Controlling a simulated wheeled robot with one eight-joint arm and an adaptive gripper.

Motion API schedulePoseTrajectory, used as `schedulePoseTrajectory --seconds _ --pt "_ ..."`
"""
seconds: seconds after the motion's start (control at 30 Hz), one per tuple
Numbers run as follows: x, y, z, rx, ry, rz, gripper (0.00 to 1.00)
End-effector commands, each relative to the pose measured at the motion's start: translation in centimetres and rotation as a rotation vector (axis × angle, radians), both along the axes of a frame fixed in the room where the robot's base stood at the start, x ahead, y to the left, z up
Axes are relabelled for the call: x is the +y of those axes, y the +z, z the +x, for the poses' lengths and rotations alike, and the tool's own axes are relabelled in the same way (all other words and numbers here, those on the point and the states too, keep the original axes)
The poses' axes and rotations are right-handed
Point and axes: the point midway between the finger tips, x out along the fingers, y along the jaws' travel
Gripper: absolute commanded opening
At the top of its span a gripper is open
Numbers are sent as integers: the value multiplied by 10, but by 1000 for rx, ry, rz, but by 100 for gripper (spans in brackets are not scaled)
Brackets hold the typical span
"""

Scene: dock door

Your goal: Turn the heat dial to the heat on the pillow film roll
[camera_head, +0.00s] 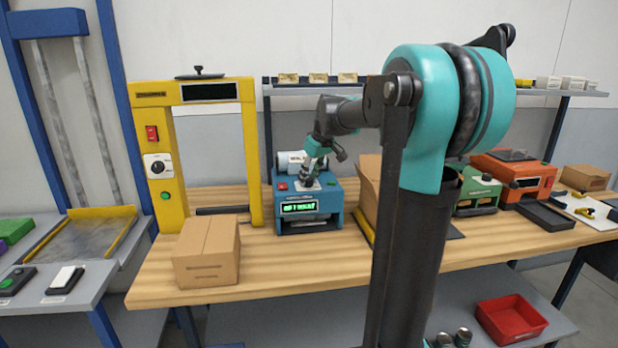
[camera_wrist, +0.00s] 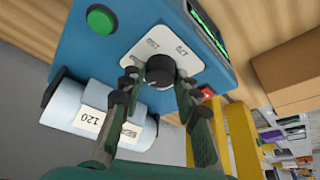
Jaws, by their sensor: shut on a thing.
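The blue sealing machine (camera_head: 335,219) stands on the wooden bench with a lit green display (camera_head: 299,208) on its front. Its black heat dial (camera_wrist: 159,67) sits on a white plate (camera_wrist: 146,39) whose printed marks are too small to read surely. My gripper (camera_wrist: 158,86) is shut on the dial, one finger on each side; in the head view the gripper (camera_head: 315,168) is above the machine's top. The pale film roll (camera_wrist: 97,112) lies behind the machine and also shows in the head view (camera_head: 290,162). Its label (camera_wrist: 103,120) appears to read 120.
A green button (camera_wrist: 101,18) is on the machine near the dial. A yellow frame (camera_head: 146,152) and a cardboard box (camera_head: 206,256) stand to the left. Another box (camera_head: 369,178) is close on the right, partly behind my arm. Green and orange machines (camera_head: 515,180) stand farther right.

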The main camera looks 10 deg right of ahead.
Motion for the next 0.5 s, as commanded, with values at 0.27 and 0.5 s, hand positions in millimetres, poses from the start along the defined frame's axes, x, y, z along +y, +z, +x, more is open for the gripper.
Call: schedulePoseTrajectory --seconds 0.27,0.5 --pt "3 0 -1 -1 -253 -2 2" --pt "4 0 -1 -1 -474 -2 2"
